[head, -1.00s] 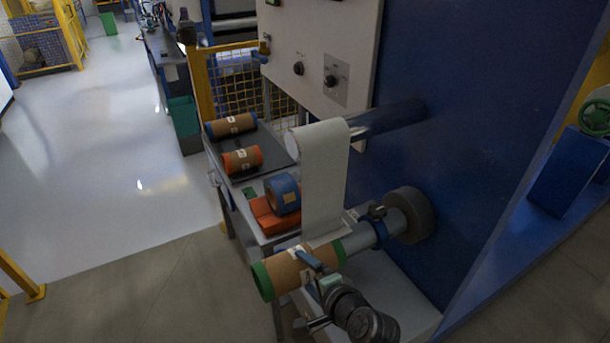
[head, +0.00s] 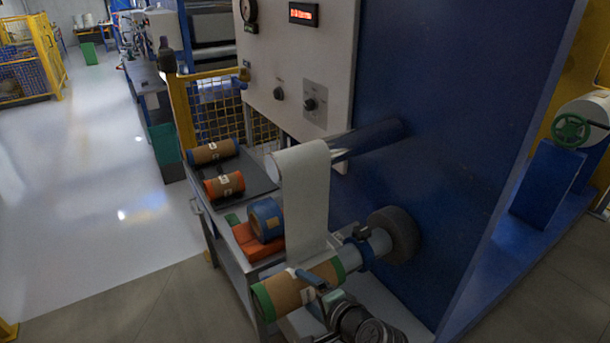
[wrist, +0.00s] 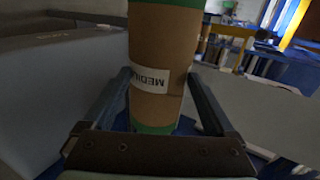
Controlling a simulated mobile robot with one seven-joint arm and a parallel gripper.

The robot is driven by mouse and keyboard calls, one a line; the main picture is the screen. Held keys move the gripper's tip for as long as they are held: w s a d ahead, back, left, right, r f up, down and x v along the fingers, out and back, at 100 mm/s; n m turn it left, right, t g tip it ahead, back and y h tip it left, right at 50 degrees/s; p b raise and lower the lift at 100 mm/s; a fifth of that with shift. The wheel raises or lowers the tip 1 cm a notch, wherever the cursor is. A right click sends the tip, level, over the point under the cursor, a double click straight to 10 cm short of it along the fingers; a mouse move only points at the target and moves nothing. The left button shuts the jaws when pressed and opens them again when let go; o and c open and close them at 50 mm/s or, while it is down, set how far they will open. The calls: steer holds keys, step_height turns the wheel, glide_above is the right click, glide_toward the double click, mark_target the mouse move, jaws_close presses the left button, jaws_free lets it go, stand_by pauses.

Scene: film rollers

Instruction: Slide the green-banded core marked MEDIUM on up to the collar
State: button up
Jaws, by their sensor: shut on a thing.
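The brown core (head: 292,291) with green end bands lies near-level at the front, in line with the grey shaft (head: 376,243). Its inner end meets the shaft; how much shaft is inside it is hidden. The wrist view shows the core (wrist: 158,52) with its MEDIUM label upside down. My gripper (head: 312,284) is shut on the core, one finger on each side. A blue ring with a dark clamp (head: 358,252) sits on the shaft, a short gap from the core. A wide grey disc (head: 402,232) is behind it at the blue wall.
A white web (head: 306,200) hangs from an upper roller just behind the core. Floor at left is clear.

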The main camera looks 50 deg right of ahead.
mark_target(331, 279)
steer(key=shift+s+d+b, duration=0.25)
steer(key=shift+d+b, duration=0.1)
steer(key=shift+d, duration=0.5)
steer(key=shift+s+d+b, duration=0.2)
steer(key=shift+d+b, duration=0.1)
steer(key=shift+d, duration=0.55)
steer(key=shift+d, duration=0.1)
steer(key=shift+s+d+b, duration=0.2)
steer(key=shift+d+b, duration=0.15)
steer(key=shift+d, duration=0.3)
steer(key=shift+s+d+b, duration=0.2)
steer(key=shift+d+b, duration=0.1)
steer(key=shift+d, duration=0.3)
steer(key=o, duration=1.6)
steer(key=shift+s, duration=0.1)
